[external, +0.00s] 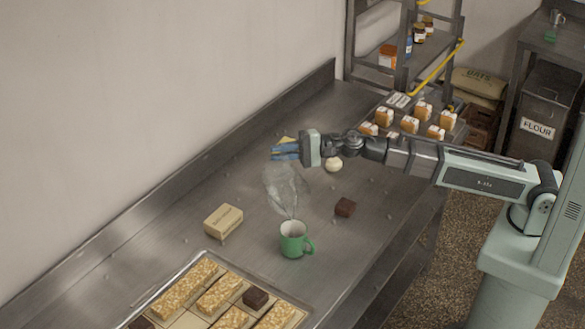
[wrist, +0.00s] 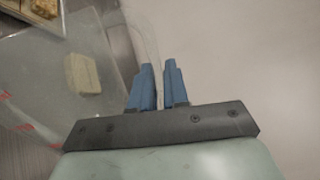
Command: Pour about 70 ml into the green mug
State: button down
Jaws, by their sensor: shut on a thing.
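The green mug (external: 293,244) stands upright on the steel counter, its handle to the right and its pale inside showing. A clear, see-through vessel (external: 284,188) hangs above the mug, tilted, its lower end close over the mug's opening. I cannot make out the liquid level or whether a stream falls. My gripper (external: 285,151) is shut on the vessel near its top, with blue fingers. In the wrist view the fingers (wrist: 157,88) are close together, and the clear vessel (wrist: 35,85) with red marks shows faintly at left. The mug is not visible there.
A wrapped yellowish block (external: 223,221) lies left of the mug, a dark brown cube (external: 345,207) to the right. A round pale thing (external: 333,165) is by my wrist. A tray (external: 200,257) of bars is in front; orange-and-white blocks (external: 409,124) stand behind.

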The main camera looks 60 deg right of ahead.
jog(key=shift+s+a+r+n, duration=0.3)
jog(key=shift+s+a, duration=0.1)
jog(key=shift+s, duration=0.1)
dwell(1.2)
jog(key=w+d+f+m, duration=0.2)
jog(key=w+d+f, duration=0.1)
jog(key=shift+w+m, duration=0.25)
jog(key=shift+m, duration=0.15)
jog(key=shift+w+d+f+m, duration=0.2)
jog(key=shift+w+f+m, duration=0.1)
jog(key=shift+f+m, duration=0.1)
jog(key=shift+w+d+f+m, duration=0.25)
jog(key=shift+w+d+m, duration=0.2)
jog(key=shift+m, duration=0.35)
dwell(0.7)
